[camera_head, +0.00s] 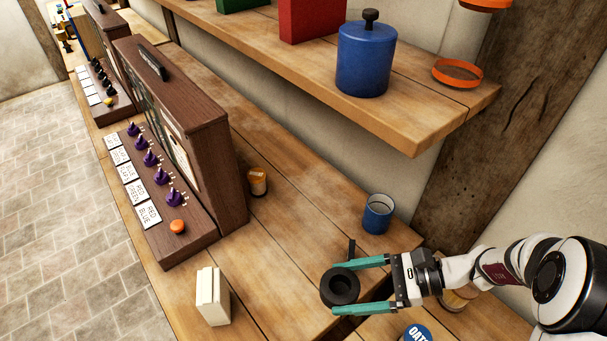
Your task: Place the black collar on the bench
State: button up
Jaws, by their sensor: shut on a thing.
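The black collar (328,287) is a thick dark ring with a hole through its middle. My gripper (346,287) has its two green fingers on either side of the collar and is shut on it. The collar is over the near right part of the wooden bench (285,234). I cannot tell whether the collar touches the bench or is above it. A thin dark upright piece shows just behind the collar; I cannot tell what it belongs to.
A blue cup (377,214) stands behind my gripper. A white block (212,297), an orange-and-white small container (257,182) and a brown panel box (190,140) stand to the left. A shelf (430,128) with a blue canister (364,62) overhangs the back. Bare bench lies left of the collar.

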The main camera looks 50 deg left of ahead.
jog(key=w+a+r+m+t+y, duration=0.2)
jog(key=w+a, duration=0.1)
jog(key=a, duration=0.1)
jog(key=f, duration=0.5)
jog(key=shift+s, duration=0.2)
send_over(287, 287)
jog(key=shift+h, duration=0.3)
notch_tip(287, 287, down, 7)
jog(key=shift+d, duration=0.1)
jog(key=shift+f, duration=1.95)
